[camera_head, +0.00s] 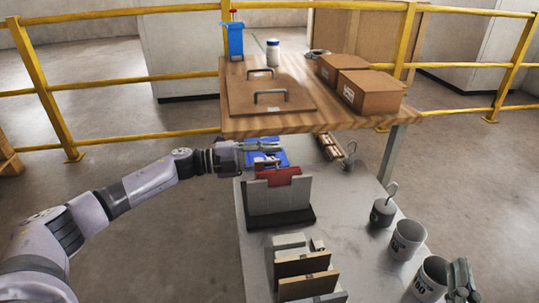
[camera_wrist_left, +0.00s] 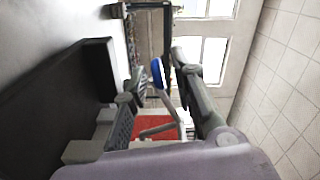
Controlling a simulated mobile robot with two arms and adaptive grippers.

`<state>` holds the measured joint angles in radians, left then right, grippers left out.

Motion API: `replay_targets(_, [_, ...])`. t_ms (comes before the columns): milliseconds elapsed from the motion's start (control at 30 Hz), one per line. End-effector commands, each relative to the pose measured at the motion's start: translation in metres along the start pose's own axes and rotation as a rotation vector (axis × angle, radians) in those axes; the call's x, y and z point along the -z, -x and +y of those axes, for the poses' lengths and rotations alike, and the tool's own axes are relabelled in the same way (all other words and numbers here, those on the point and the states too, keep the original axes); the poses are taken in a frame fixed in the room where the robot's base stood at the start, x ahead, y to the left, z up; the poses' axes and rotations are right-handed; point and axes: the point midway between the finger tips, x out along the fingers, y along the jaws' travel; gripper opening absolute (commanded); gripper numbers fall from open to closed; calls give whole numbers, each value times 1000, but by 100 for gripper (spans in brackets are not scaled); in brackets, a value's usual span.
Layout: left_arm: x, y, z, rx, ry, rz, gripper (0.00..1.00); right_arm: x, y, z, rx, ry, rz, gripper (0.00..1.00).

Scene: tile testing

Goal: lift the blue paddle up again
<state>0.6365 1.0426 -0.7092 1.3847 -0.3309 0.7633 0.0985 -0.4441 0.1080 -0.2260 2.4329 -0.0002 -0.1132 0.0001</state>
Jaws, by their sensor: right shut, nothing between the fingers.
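A blue flat piece (camera_head: 282,157), likely the blue paddle, shows in the head view behind the red piece, partly hidden by my left gripper. In the left wrist view a blue rounded end (camera_wrist_left: 157,72) shows in the gap between the fingers, with a thin grey bar below it. My left gripper (camera_head: 265,147) is over the blue piece. Its fingers stand apart in the left wrist view (camera_wrist_left: 158,82), and I see no clear contact. My right gripper (camera_head: 462,280) is shut and empty at the lower right, beside a grey cup.
A red piece (camera_head: 280,176) sits in a grey holder (camera_head: 278,200) just in front of the left gripper. A raised wooden shelf (camera_head: 330,122) with boxes (camera_head: 368,92) overhangs behind. Grey cups (camera_head: 407,240) stand at the right; upright tiles (camera_head: 302,264) stand in front.

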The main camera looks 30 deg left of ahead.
Motion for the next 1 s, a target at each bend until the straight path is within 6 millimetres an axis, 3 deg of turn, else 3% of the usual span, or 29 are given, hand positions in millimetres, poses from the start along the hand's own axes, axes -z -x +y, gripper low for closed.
replay_targets(333, [0,0,0,0,0,0,0,0,0,0,-1,0,1,0])
replay_targets(1000, [0,0,-2,2,-3,0,0,0,0,0,0,0,1,0])
